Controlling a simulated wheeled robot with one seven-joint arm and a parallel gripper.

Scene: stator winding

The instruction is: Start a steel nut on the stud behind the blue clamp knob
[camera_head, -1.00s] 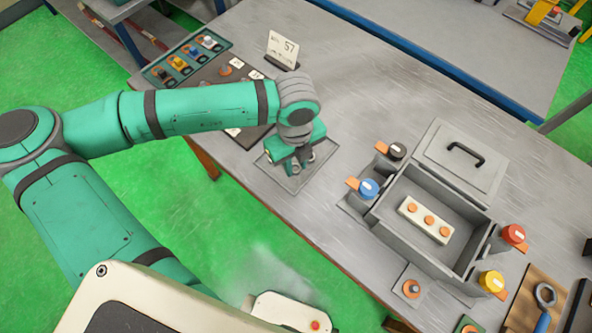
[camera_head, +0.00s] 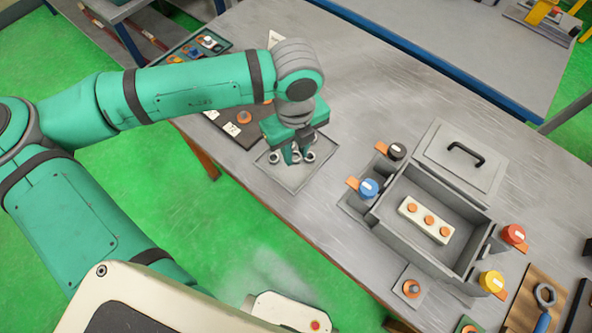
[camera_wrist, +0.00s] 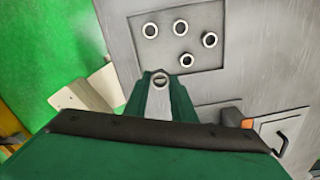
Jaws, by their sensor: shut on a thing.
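My gripper (camera_head: 293,160) is above the flat nut tray (camera_head: 296,184) and is shut on a steel nut (camera_wrist: 160,79), which sits between the fingertips in the wrist view. The blue clamp knob (camera_head: 368,188) stands at the left corner of the open grey box (camera_head: 432,262), to the right of my gripper in the head view. An orange tab (camera_head: 352,183) sticks out beside it. I cannot make out the stud behind the knob.
Black (camera_head: 397,151), red (camera_head: 513,235) and yellow (camera_head: 492,281) knobs stand around the box. A lid with a black handle (camera_head: 466,154) lies behind it. A white block with orange discs (camera_head: 426,220) is inside. The bench between tray and box is clear.

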